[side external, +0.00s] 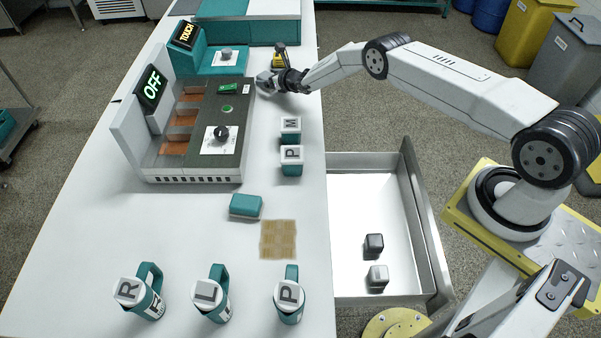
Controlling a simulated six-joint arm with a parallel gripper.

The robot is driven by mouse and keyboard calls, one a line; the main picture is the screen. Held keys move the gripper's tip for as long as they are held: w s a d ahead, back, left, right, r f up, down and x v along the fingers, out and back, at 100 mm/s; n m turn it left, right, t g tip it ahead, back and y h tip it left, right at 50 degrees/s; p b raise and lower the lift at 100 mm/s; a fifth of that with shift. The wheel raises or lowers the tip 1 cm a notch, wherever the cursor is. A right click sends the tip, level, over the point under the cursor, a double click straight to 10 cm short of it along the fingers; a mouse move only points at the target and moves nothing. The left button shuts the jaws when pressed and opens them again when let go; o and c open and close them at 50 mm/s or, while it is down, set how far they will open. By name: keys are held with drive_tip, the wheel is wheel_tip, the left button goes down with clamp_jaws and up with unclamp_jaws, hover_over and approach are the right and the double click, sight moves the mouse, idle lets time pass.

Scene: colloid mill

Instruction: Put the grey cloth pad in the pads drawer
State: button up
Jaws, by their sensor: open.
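An open drawer (345,194) with a white floor juts out from the table's right side. A dark grey block-like piece (374,242) and a lighter grey one (378,276) stand in its near half. I cannot tell whether either is the grey cloth pad, and no label shows on the drawer. A teal pad-like block (245,205) lies on the table near a tan woven square (278,239). My gripper (264,84) is open at the far right corner of the grey machine, well away from the drawer. Its fingertips are small and partly unclear here.
The machine (232,125) has an OFF display (151,88), a knob and a green button. Lettered teal-and-white blocks, P (291,160) and M (290,130), stand right of it. Lettered mugs (212,294) line the near edge. A yellow item (279,59) stands beyond my gripper.

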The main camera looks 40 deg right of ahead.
drive_tip(key=shift+v, duration=5.3)
drive_tip(key=shift+a+r, duration=0.1)
drive_tip(key=shift+a+r+n, duration=0.2)
drive_tip(key=shift+a+n, duration=0.05)
drive_tip(key=shift+n, duration=0.05)
drive_tip(key=s+a+r+n+g+y, duration=0.6)
drive_tip(key=s+a+r+n+g, duration=0.25)
drive_tip(key=s+a+n, duration=0.7)
drive_tip(key=s+d+r+n+g+h, duration=0.1)
drive_tip(key=s+d+r+n+h, duration=0.1)
drive_tip(key=s+n, duration=0.8)
drive_tip(key=s+d+r+n+g+h, duration=0.1)
drive_tip(key=s+r+n+h, duration=0.3)
drive_tip(key=s+n, duration=0.5)
drive_tip(key=shift+s+d+r+n, duration=0.35)
drive_tip(key=shift+s+d+n, duration=0.1)
drive_tip(key=shift+d, duration=0.15)
